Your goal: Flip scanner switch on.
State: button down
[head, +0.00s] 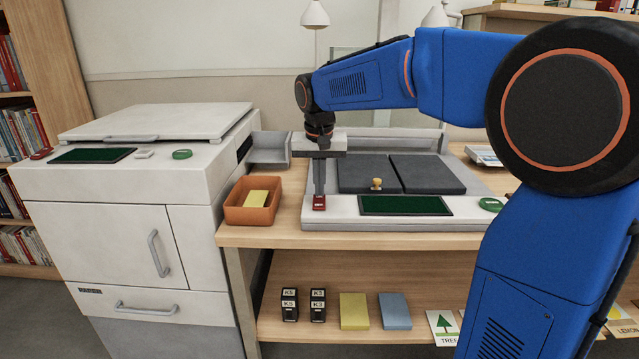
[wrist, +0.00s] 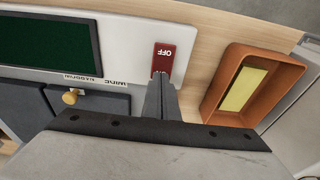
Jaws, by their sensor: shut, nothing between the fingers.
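The scanner (head: 337,209) stands on the wooden table, with a dark green screen (head: 404,205) on its front panel. Its red switch (head: 319,203) is at the left end of that panel. In the wrist view the switch (wrist: 163,58) shows the word OFF. My gripper (head: 319,190) points down, shut and empty, with its fingertips right at the switch. In the wrist view the fingertips (wrist: 161,78) are at the switch's lower edge and hide part of it. I cannot tell whether they touch it.
An orange tray (head: 240,214) with a yellow block (head: 257,198) sits left of the switch. A small wooden-knobbed object (head: 377,183) is on the scanner's grey plates. A white copier (head: 100,190) with another red switch (head: 42,153) stands at the left. A green button (head: 490,204) is at the panel's right.

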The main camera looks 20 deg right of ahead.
jog(key=shift+w+f+g, duration=0.25)
jog(key=shift+f+g, duration=0.1)
jog(key=shift+g, duration=0.05)
jog(key=shift+s, duration=0.1)
jog(key=shift+r, duration=0.1)
jog(key=shift+s+a+r, duration=0.2)
jog(key=shift+s+r, duration=0.05)
jog(key=shift+s, duration=0.45)
notch_tip(320, 180, up, 14)
jog(key=w, duration=0.2)
jog(key=shift+w+d, duration=0.15)
jog(key=shift+d, duration=0.25)
jog(key=shift+f, duration=0.15)
